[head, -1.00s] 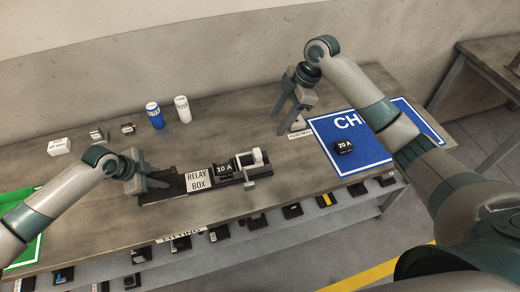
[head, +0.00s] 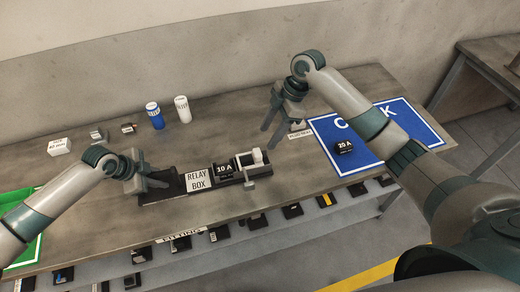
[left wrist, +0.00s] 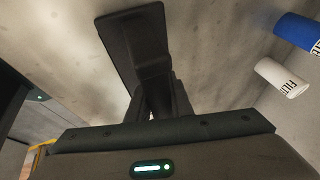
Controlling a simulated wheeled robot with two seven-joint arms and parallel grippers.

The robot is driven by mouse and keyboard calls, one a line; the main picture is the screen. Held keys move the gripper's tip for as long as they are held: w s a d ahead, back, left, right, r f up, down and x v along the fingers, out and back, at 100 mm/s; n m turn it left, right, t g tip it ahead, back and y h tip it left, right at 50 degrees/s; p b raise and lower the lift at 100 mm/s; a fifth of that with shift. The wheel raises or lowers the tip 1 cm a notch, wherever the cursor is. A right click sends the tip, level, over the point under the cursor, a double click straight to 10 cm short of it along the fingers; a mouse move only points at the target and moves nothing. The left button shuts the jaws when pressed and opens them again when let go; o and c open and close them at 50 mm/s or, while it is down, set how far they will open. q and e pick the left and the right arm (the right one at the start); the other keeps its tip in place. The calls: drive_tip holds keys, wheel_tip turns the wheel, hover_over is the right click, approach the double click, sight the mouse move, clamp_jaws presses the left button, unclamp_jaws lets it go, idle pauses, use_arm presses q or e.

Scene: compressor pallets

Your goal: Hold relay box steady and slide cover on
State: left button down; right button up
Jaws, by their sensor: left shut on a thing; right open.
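A black 20 A block (head: 224,172) sits to the right of the label. My right gripper (head: 279,123) is open and empty, above the bench behind and right of the box.
A white cylinder (head: 257,156) in a holder stands by the box's right end. A blue mat (head: 375,150) with a second 20 A block (head: 344,146) lies at right. Blue (head: 155,116) and white (head: 182,109) cans stand behind. A green mat (head: 25,248) is at left.

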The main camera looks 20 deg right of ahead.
sight(259, 152)
drive_tip(key=x, duration=0.8)
drive_tip(key=shift+f, duration=0.3)
